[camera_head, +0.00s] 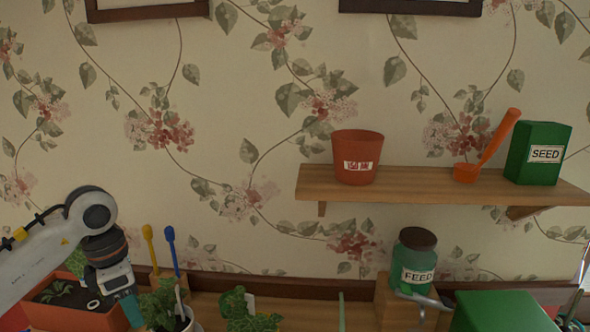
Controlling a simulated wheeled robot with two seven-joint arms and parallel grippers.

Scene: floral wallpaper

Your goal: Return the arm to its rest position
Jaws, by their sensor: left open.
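My left arm comes in from the left edge and bends down at the wrist. My left gripper (128,303) points down at the lower left, with a teal part showing below the wrist. It is open, and I see nothing held in it. It is in front of the right end of an orange planter (103,320) with soil and small plants. The lower end of the gripper is hard to make out. My right gripper is not in view.
A wooden shelf (428,186) holds an orange pot (357,158), an orange scoop (486,147) and a green SEED box (538,154). Below stand a green FEED jar (414,262), a green box (502,312) and potted plants (160,307). Yellow and blue tools (169,240) stand beside the gripper.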

